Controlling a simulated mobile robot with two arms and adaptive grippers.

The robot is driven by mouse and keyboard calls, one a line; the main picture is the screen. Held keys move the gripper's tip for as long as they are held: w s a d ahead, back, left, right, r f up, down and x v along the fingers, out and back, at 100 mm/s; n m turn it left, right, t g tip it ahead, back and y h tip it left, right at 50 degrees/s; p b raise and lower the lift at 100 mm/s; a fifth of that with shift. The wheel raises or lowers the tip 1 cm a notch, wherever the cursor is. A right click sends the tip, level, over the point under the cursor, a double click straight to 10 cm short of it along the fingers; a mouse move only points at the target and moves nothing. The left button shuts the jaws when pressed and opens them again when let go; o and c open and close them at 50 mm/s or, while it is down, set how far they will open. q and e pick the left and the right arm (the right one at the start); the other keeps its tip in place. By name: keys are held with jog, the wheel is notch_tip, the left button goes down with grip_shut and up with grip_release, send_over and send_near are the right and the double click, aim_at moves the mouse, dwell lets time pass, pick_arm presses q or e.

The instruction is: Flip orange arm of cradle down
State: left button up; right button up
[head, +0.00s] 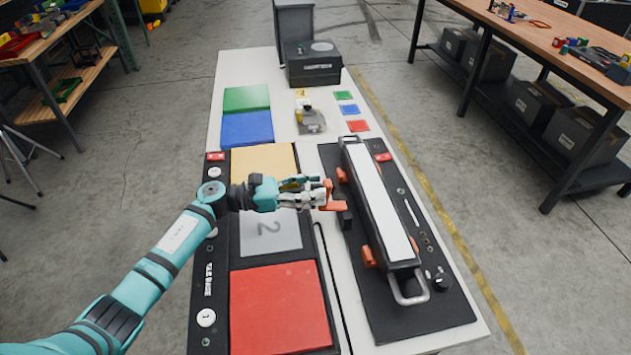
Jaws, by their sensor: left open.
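The cradle (358,310) is a black board on the right half of the white table. A long dark bar with a white top (382,200) and a metal handle at its near end lies in it. An orange arm (333,204) sticks out from the bar's left side, toward my gripper. My left gripper (321,193) is open, with its fingertips at this orange arm. The fingers partly cover it, and I cannot tell whether they touch it. Other orange pieces (368,257) sit along the bar. My right gripper is not in view.
Left of the cradle is a black panel with yellow, grey and red (280,308) squares. Behind are green and blue pads (246,128), a small grey-yellow device (310,119), small coloured cards and a black box (313,66). Workbenches stand on both sides, across open floor.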

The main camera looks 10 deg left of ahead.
pick_arm(q)
jog(key=shift+w+d, duration=0.1)
jog(key=shift+d, duration=0.3)
jog(key=shift+c, duration=0.3)
grip_shut()
